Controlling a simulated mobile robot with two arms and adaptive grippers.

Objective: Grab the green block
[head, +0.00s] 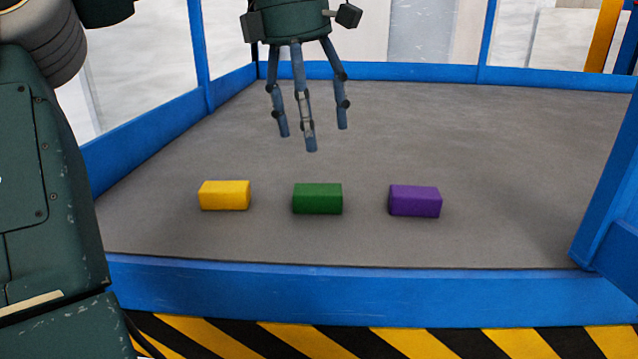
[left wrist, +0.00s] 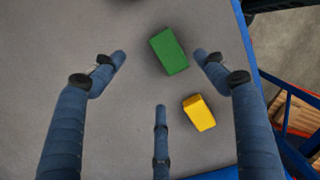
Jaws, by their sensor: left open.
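A green block (head: 317,198) lies on the grey panel surface, in the middle of a row of three blocks. My left gripper (head: 310,128) hangs above the panel with its three fingers pointing down, open and empty. In the head view its fingertips show above the green block in the picture, apart from it. In the left wrist view the green block (left wrist: 169,51) lies beyond the single lower finger and close beside the right fingertip of my left gripper (left wrist: 160,75). My right gripper is not in view.
A yellow block (head: 224,195) lies left of the green one and a purple block (head: 415,201) lies right of it, with gaps between. A blue frame (head: 350,293) edges the grey panel (head: 480,150). The panel's right part is clear.

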